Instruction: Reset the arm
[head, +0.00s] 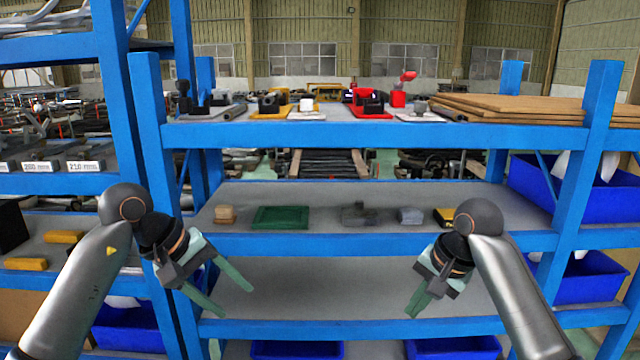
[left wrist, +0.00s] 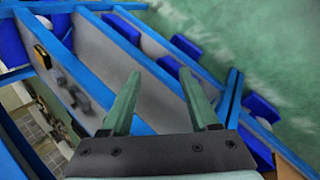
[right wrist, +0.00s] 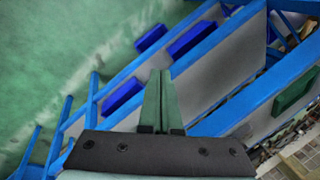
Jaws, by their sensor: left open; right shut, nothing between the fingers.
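My left gripper (head: 222,292) is in front of the blue shelf rack at the left, pointing down and to the right. Its two green fingers are spread apart and empty, as the left wrist view (left wrist: 165,100) also shows. My right gripper (head: 416,304) is in front of the rack at the right, pointing down and to the left. Its fingers are together with nothing between them in the right wrist view (right wrist: 160,100). Both grippers are apart from the shelves and the objects on them.
The blue rack's middle shelf (head: 330,192) holds a green tray (head: 281,217), a tan block (head: 225,213) and several grey parts. The lower shelf (head: 330,285) looks bare. Coloured parts and brown boards (head: 510,108) lie on top. Blue bins (head: 598,195) stand at the right.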

